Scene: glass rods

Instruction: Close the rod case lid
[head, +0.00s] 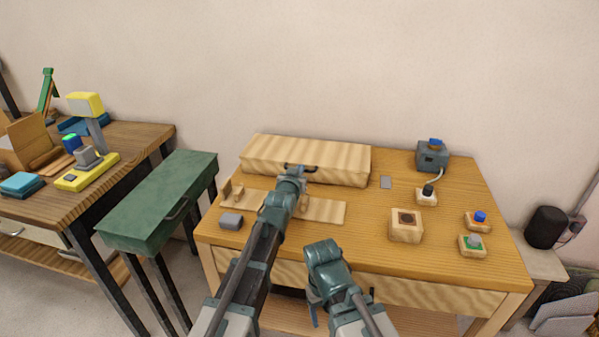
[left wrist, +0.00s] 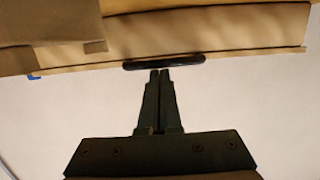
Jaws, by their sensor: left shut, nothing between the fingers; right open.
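The rod case (head: 265,157) is a long pale wooden box at the back left of the table. Its lid looks down in the head view, with no gap that I can make out. A dark handle (head: 311,169) sits on its front side, and it also shows in the left wrist view (left wrist: 163,62). My left gripper (head: 297,171) is at the handle, its fingers shut and empty, their tips (left wrist: 160,71) close against the handle edge; contact is unclear. My right gripper (head: 313,305) is low in front of the table, open and empty, its fingers mostly hidden.
A flat wooden rod rest (head: 325,210) lies before the case, partly behind my left arm. A wooden block with a dark socket (head: 406,225), small button blocks (head: 473,246) and a grey device (head: 432,156) stand right.

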